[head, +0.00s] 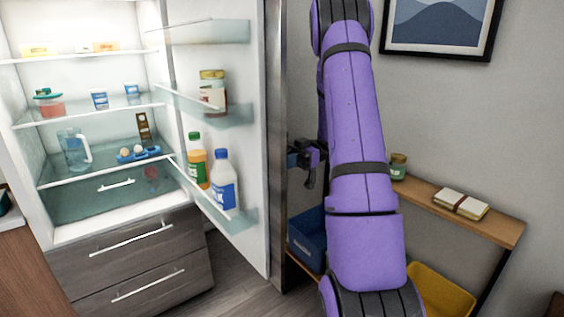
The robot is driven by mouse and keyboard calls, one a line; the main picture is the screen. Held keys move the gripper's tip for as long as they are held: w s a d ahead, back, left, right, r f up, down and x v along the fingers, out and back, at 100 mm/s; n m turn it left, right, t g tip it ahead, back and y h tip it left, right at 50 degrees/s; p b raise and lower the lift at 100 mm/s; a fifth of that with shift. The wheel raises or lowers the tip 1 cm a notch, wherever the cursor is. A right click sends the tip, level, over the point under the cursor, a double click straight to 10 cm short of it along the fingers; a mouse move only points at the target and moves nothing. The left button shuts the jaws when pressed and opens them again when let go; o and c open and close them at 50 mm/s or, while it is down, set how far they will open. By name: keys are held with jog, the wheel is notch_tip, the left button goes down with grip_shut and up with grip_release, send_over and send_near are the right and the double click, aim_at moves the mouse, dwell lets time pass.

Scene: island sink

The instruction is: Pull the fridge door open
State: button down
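The fridge door (257,150) stands wide open, swung out to the right of the fridge body. Its inner side with clear shelves faces me, and its grey edge faces right. The lit fridge interior (100,72) is in full view at the left. My gripper (305,168) is dark and sits at the outer side of the door, right by its edge. My purple arm partly covers it. The door handle is hidden, and I cannot tell whether the fingers touch the door or how far they are apart.
Door shelves hold a jar (212,90) and bottles (224,180). Below the fridge are two grey drawers (140,262). On the right, a wooden shelf (455,208) runs along the wall, with a blue bin (307,236) and a yellow bin (440,292) lower down.

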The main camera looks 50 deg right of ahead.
jog(key=c, duration=1.1)
grip_release()
jog(key=v, duration=1)
jog(key=shift+d, duration=0.4)
jog(key=shift+s, duration=0.1)
